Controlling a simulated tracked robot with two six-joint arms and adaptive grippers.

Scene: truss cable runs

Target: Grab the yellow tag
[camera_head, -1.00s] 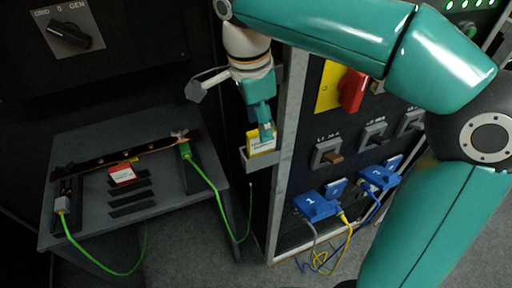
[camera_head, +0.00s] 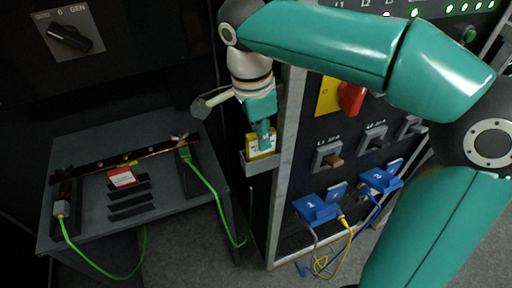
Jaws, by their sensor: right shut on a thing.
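The yellow tag (camera_head: 255,150), with a white label area, stands in a small grey holder (camera_head: 260,165) on the side of the cabinet. My right gripper (camera_head: 263,139) points down at the tag from above and is shut on it. The fingers cover part of the tag's face. The tag's lower edge is hidden by the holder's front wall. My left gripper is out of view.
A grey table (camera_head: 80,146) with a copper bar (camera_head: 130,157), a red-and-white tag (camera_head: 122,177) and green cables (camera_head: 207,185) stands left. The cabinet panel on the right bears a red rotary switch (camera_head: 351,98), breakers and blue plugs (camera_head: 317,207).

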